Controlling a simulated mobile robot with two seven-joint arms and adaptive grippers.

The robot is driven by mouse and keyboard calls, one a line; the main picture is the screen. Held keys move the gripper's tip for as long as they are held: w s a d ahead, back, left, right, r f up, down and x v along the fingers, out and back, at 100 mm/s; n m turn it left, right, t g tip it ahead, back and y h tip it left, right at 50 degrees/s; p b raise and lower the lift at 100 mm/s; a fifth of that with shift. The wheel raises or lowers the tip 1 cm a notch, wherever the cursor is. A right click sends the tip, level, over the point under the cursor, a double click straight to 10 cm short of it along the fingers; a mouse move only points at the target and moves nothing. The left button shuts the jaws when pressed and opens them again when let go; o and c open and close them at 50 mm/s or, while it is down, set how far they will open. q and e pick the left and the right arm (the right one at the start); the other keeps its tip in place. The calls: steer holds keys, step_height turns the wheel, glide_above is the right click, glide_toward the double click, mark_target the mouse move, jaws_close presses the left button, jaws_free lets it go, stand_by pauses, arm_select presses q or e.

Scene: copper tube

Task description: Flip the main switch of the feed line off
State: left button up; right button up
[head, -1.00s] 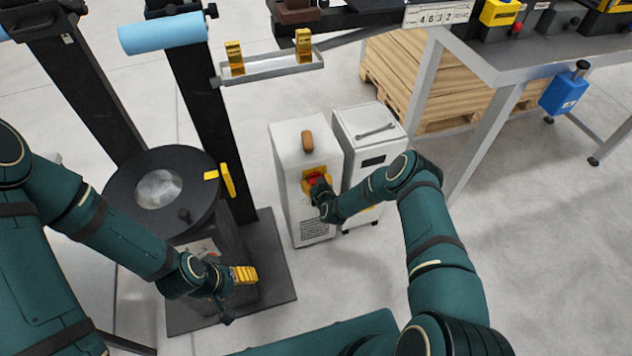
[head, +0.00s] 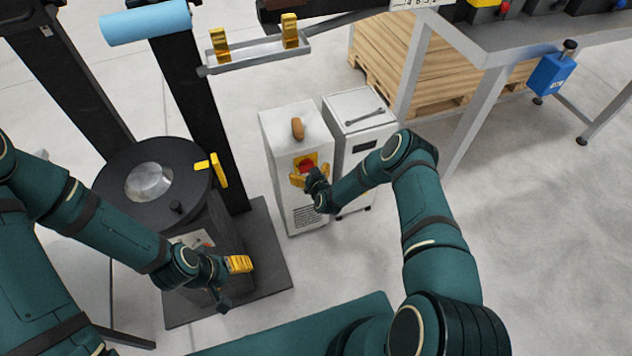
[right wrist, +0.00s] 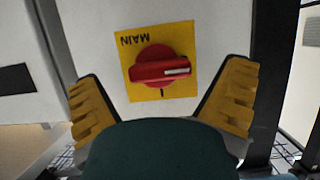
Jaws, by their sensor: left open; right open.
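The main switch (head: 306,166) is a red rotary knob on a yellow plate, on the front of a white cabinet (head: 283,190). In the right wrist view, the knob (right wrist: 160,70) has its bar lying level, with a white mark at its right end. The plate reads MAIN upside down, and a dark mark shows below the knob. My right gripper (head: 304,179) is open just in front of the switch. Its yellow fingers stand wide apart on either side of the knob; contact is not visible. My left gripper (head: 240,264) is open and empty beside the black stand, away from the cabinet.
A second white cabinet (head: 358,130) with a wrench on top stands close right of the switch cabinet. A black round-topped machine (head: 110,190) stands left. A workbench (head: 500,45) and wooden pallets (head: 400,60) are behind. The floor at right is clear.

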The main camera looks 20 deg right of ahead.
steer(key=v, duration=1)
steer(key=shift+r, duration=0.1)
steer(key=s+a+r+g+y, duration=0.1)
steer(key=s+a+r+g, duration=0.2)
steer(key=s, duration=0.4)
steer(key=s+a+r+m+g+y, duration=0.1)
steer(key=s+a+r+g, duration=0.2)
steer(key=s, duration=0.5)
steer(key=s+a+r+m+g+y, duration=0.1)
steer(key=s+a+r+g, duration=0.3)
steer(key=s+g, duration=0.2)
steer(key=s, duration=0.2)
steer(key=shift+s+r, duration=0.25)
steer(key=shift+r, duration=0.05)
